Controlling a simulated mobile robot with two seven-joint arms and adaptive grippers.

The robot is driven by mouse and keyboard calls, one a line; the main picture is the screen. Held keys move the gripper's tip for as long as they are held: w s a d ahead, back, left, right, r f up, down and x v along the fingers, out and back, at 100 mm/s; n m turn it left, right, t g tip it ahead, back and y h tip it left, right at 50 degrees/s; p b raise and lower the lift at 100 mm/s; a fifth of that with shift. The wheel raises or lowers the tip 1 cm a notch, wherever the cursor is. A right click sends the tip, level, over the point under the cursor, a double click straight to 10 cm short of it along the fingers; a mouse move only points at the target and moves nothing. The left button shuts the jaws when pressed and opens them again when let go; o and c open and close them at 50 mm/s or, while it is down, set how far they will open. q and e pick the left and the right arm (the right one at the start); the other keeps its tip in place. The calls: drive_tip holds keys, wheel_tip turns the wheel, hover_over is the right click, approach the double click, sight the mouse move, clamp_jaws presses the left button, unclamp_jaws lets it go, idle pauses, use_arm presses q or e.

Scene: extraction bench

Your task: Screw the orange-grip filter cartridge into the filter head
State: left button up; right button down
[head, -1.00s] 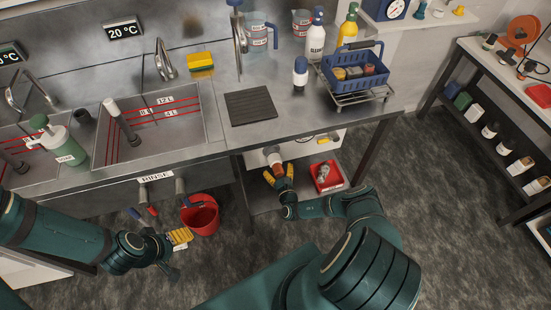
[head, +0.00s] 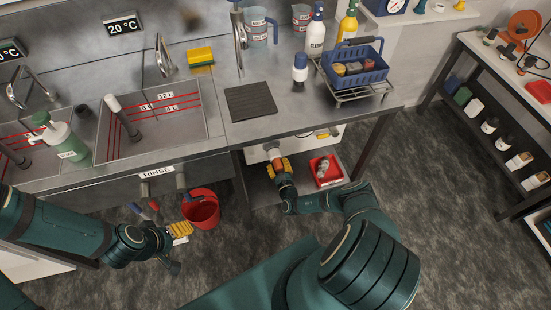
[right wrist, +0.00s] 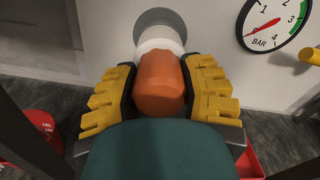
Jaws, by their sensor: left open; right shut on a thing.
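The orange-grip filter cartridge (right wrist: 160,82) has an orange grip and a white collar. Its white end points at a grey round part, seemingly the filter head (right wrist: 158,18), on a white panel; I cannot tell how deep it sits. In the head view the cartridge (head: 276,157) is under the bench's front edge. My right gripper (head: 283,167) is shut on the orange grip, with yellow fingers on both sides in the right wrist view (right wrist: 160,95). My left gripper (head: 181,230) is open and empty, low beside the red bucket.
A red bucket (head: 201,208) stands below the sink. A red tray (head: 326,171) with a grey item is on the low shelf right of my right gripper. A pressure gauge (right wrist: 273,22) and a yellow handle (right wrist: 310,56) are right of the cartridge.

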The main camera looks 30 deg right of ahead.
drive_tip(key=m+b, duration=0.2)
drive_tip(key=m, duration=0.3)
drive_tip(key=m+b, duration=0.3)
drive_tip(key=m, duration=0.1)
drive_tip(key=shift+f+m, duration=0.2)
drive_tip(key=shift+m, duration=0.2)
drive_tip(key=shift+m+b, duration=0.3)
drive_tip(key=shift+m, duration=0.4)
drive_tip(key=shift+c, duration=1.6)
unclamp_jaws()
drive_tip(key=shift+r, duration=0.2)
use_arm(q)
wheel_tip(320, 180, down, 6)
drive_tip(key=shift+s+d+f, duration=0.15)
drive_tip(key=shift+s, duration=0.15)
use_arm(e)
drive_tip(key=n+p, duration=0.4)
drive_tip(key=n, duration=0.1)
drive_tip(key=n+p, duration=0.2)
drive_tip(key=n, duration=0.1)
drive_tip(key=shift+r, duration=0.25)
drive_tip(key=n+p, duration=0.1)
drive_tip(key=n, duration=0.2)
drive_tip(key=shift+f, duration=0.1)
drive_tip(key=shift+f+n, duration=0.15)
drive_tip(key=shift+n, duration=0.85)
use_arm(q)
wheel_tip(320, 180, up, 7)
drive_tip(key=shift+w+a, duration=0.2)
drive_tip(key=shift+w, duration=0.1)
